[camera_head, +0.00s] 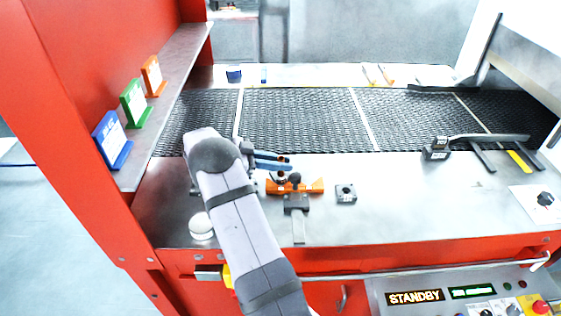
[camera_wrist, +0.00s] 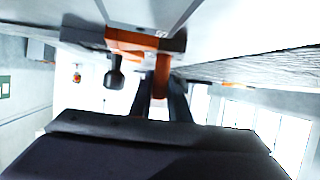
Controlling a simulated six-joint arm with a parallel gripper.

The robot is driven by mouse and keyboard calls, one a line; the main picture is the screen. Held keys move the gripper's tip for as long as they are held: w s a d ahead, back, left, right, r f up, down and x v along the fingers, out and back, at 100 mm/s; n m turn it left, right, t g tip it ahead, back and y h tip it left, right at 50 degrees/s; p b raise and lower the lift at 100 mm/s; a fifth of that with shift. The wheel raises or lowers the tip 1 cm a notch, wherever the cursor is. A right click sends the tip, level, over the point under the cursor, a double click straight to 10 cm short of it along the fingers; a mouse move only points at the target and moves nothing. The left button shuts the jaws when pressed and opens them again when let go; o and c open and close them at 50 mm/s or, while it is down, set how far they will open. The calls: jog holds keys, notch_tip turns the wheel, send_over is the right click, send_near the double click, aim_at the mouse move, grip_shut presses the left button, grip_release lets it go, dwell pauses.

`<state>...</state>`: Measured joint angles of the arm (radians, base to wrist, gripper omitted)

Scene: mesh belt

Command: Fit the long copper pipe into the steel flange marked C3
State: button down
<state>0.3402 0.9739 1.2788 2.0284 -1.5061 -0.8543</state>
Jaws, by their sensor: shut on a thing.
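My gripper (camera_wrist: 161,100) is shut on a copper pipe (camera_wrist: 162,72), which shows between its two dark fingers in the wrist view. In the head view my gripper (camera_head: 272,160) is over the near worktop, and a copper end (camera_head: 284,158) shows at its fingertips. Just below is an orange fixture (camera_head: 315,187) with a dark clamp; it also shows in the wrist view (camera_wrist: 128,40), close to the pipe. A dark square flange (camera_head: 346,194) with a round hole lies to the right of the fixture. Its marking is not readable. I cannot tell whether the pipe touches anything.
A black mesh belt (camera_head: 305,122) runs behind the worktop (camera_head: 400,212). Blue, green and orange sign stands (camera_head: 134,104) are on the left shelf. A white round knob (camera_head: 201,226) is at the front left. Dark metal parts (camera_head: 437,150) lie at the right.

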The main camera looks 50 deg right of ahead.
jog(key=shift+f, duration=0.2)
jog(key=c, duration=1.7)
grip_release()
jog(key=shift+o, duration=0.2)
jog(key=shift+r, duration=0.15)
jog(key=shift+r, duration=0.15)
jog(key=shift+w+a, duration=0.2)
jog(key=shift+a, duration=0.05)
jog(key=shift+b+v, duration=0.65)
jog(key=shift+v, duration=1.05)
jog(key=shift+r, duration=0.1)
